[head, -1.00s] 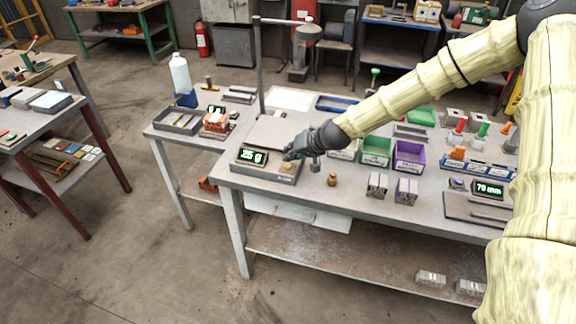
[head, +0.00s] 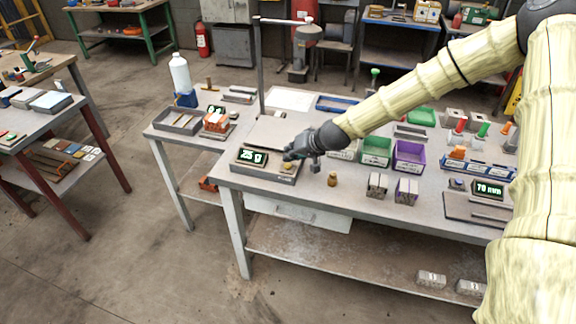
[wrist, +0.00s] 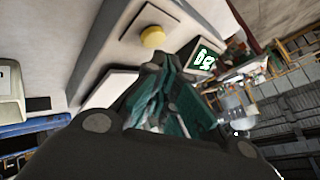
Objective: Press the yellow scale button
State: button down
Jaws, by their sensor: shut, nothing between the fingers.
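The scale (head: 258,171) sits at the near left corner of the main bench. Its green display (head: 253,157) reads about 25 g and also shows in the wrist view (wrist: 205,58). The yellow button (head: 287,167) is on the scale's front, right of the display; in the wrist view the round yellow button (wrist: 153,37) is in full sight. My gripper (head: 289,155) is shut and empty, close by the button. In the wrist view its fingertips (wrist: 158,60) lie just below the button in the picture, with a small gap; I cannot tell the height between them.
A small brass weight (head: 332,179) stands right of the scale. Grey blocks (head: 377,185), a green bin (head: 376,151) and a purple bin (head: 408,156) are further right. A lamp post (head: 260,65) rises behind the scale. The bench's front edge is close.

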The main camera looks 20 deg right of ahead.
aim_at(290, 164)
jog(key=shift+f+b, duration=0.3)
jog(key=shift+f, duration=0.1)
jog(key=shift+f+b, duration=0.3)
dwell(0.7)
jog(key=shift+r, duration=0.15)
jog(key=shift+r+p, duration=0.5)
jog(key=shift+r, duration=0.15)
dwell(0.3)
jog(key=shift+r+p, duration=1.6)
jog(key=shift+r, duration=0.9)
